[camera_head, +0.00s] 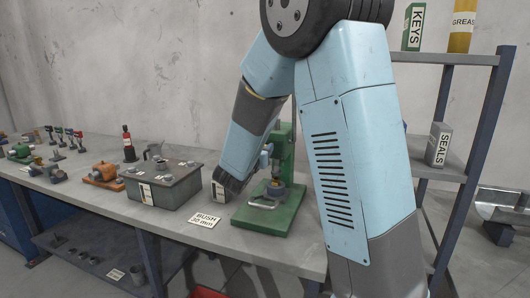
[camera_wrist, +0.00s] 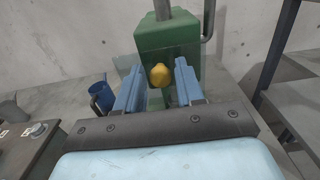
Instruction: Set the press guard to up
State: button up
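The green press (camera_head: 283,150) stands on the bench on its green base (camera_head: 260,221); its body also shows in the wrist view (camera_wrist: 168,40). A pale bar handle (camera_head: 262,204) sits low at its front. I cannot clearly make out the guard panel or its position; a faint clear pane may show left of the press in the wrist view. My gripper (camera_wrist: 159,84) is open, its two blue fingers apart and pointing at the press. A yellow round part (camera_wrist: 159,75) shows between them, apparently beyond the tips. No grip on anything is seen. My arm hides part of the press.
A grey-green box (camera_head: 163,187) with parts on top stands left of the press. A label card (camera_head: 205,220) reading BUSH 20 mm lies before it. A blue cup-like part (camera_wrist: 101,94) is left of my fingers. Shelving (camera_head: 453,120) stands close on the right.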

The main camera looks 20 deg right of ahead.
jog(key=shift+o, duration=1)
jog(key=shift+f, duration=0.1)
jog(key=shift+a, duration=0.1)
jog(key=v, duration=1.3)
jog(key=shift+s+a, duration=0.2)
jog(key=shift+s, duration=0.1)
jog(key=shift+f, duration=0.1)
jog(key=s+d+m+g+y, duration=0.1)
jog(key=s+d+m+g, duration=1)
jog(key=s+d+m, duration=0.45)
jog(key=s+a+r+m+t+y, duration=0.1)
jog(key=s+a+m+y, duration=0.2)
jog(key=m, duration=0.3)
jog(key=s+a+r+m+t+y, duration=0.1)
jog(key=s+a+r+m+y, duration=0.1)
jog(key=s+m+y, duration=0.4)
jog(key=shift+a+r+m+y, duration=0.3)
jog(key=shift+a+m, duration=0.1)
jog(key=shift+m, duration=0.25)
